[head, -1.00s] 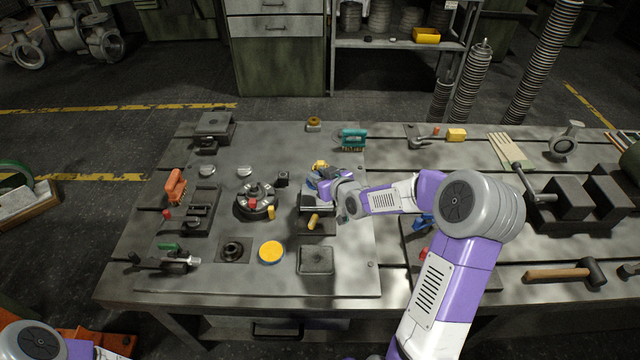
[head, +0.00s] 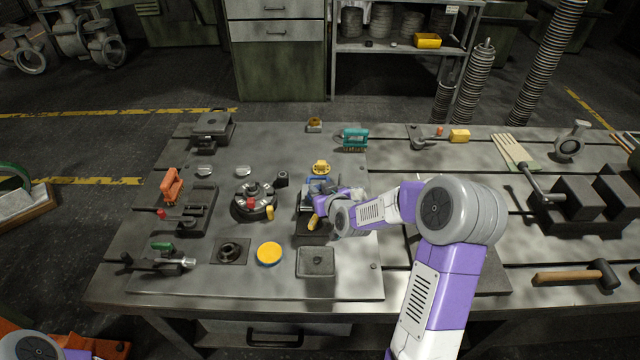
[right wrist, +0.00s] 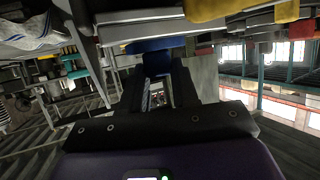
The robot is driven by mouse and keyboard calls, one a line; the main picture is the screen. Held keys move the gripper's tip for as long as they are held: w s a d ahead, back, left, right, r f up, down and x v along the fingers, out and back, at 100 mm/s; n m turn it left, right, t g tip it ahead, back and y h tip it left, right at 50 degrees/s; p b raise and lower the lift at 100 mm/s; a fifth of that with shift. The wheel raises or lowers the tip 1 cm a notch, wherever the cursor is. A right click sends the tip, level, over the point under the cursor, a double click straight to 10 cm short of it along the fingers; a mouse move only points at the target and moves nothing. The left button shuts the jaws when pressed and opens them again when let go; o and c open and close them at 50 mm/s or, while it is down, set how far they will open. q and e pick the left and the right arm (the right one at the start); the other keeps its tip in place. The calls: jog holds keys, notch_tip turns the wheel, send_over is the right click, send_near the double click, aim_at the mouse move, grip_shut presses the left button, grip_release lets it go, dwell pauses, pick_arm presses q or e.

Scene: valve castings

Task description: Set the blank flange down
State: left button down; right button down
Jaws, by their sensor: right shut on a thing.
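My right gripper (head: 316,198) reaches in from the right over a dark fixture with a yellow handle (head: 313,223), right of the round clamping chuck (head: 253,202). It is shut on the blank flange, which is mostly hidden by the gripper and wrist in the head view. In the right wrist view, the two dark fingers (right wrist: 157,82) have a narrow metallic piece between them, and blue surfaces show just beyond. I cannot tell whether the flange touches anything beneath. My left gripper is out of view; only part of my left arm shows at the bottom left.
A yellow disc (head: 270,253), a grey square block (head: 316,262) and a bored square plate (head: 231,251) lie in front. A teal brush (head: 355,139) and a yellow-topped piece (head: 320,167) stand behind. A vise (head: 580,196) and mallet (head: 575,275) are at the right.

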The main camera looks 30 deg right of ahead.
jog(key=shift+f, duration=0.25)
jog(key=shift+f, duration=0.2)
dwell(0.5)
jog(key=c, duration=0.8)
grip_release()
jog(key=shift+f, duration=0.1)
jog(key=p+v, duration=0.1)
jog(key=v, duration=0.5)
jog(key=shift+s+r+p, duration=0.25)
jog(key=shift+p, duration=0.15)
jog(key=shift+s+a+r, duration=0.1)
jog(key=shift+s+r, duration=0.05)
jog(key=shift+s, duration=0.35)
